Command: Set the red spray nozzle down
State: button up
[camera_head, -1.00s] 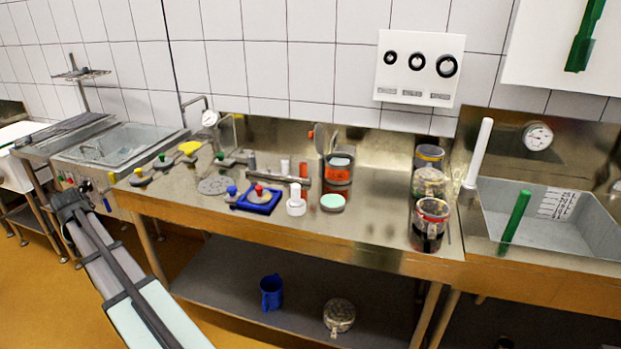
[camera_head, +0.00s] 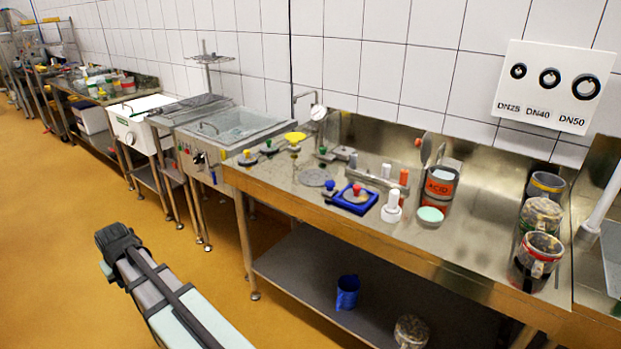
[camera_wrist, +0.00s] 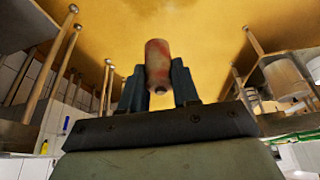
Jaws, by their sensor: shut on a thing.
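My gripper (camera_wrist: 158,85) is shut on the red spray nozzle (camera_wrist: 158,58), a short, reddish cylinder with pale, worn streaks and a dark hole in the end facing the wrist camera. Orange floor lies behind it in that view. In the head view my gripper (camera_head: 116,238) is dark and out over the open floor, left of and apart from the steel bench (camera_head: 440,250). The nozzle cannot be made out in the head view.
The bench holds a blue square tray (camera_head: 345,204), a white bottle-like piece (camera_head: 392,207), a red "ACID" container (camera_head: 440,183) and several jars at its right. A blue jug (camera_head: 347,292) stands on its lower shelf. Basins (camera_head: 225,133) line the wall beyond. The floor at left is clear.

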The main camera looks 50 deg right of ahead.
jog(key=d+r+m+h, duration=0.1)
jog(key=d+r+m, duration=0.15)
jog(key=d, duration=1.05)
jog(key=d+r+m+h, duration=0.15)
jog(key=d+r, duration=0.25)
jog(key=d, duration=0.8)
jog(key=s+d+r+m, duration=0.2)
jog(key=s+d, duration=0.2)
jog(key=d, duration=0.4)
jog(key=s+d+r+m+g, duration=0.1)
jog(key=s+d+r, duration=0.2)
jog(key=d, duration=0.5)
jog(key=s+d+r+m, duration=0.2)
jog(key=s+d, duration=0.2)
jog(key=d, duration=0.4)
notch_tip(320, 180, up, 11)
jog(key=m+g+h, duration=0.2)
jog(key=m+g, duration=0.2)
jog(key=m, duration=0.6)
send_over(439, 181)
jog(key=w, duration=0.1)
jog(key=shift+s+d+f+m+g+y, duration=0.15)
jog(key=shift+d+f+m, duration=0.55)
jog(key=shift+f, duration=1.75)
jog(key=shift+s+d+f+m+g+y, duration=0.1)
jog(key=shift+s+d+f+m+g, duration=0.15)
jog(key=shift+d+f, duration=1.6)
jog(key=shift+s+d+f+m+g+y, duration=0.15)
jog(key=shift+f+m, duration=0.3)
jog(key=shift+f, duration=2.65)
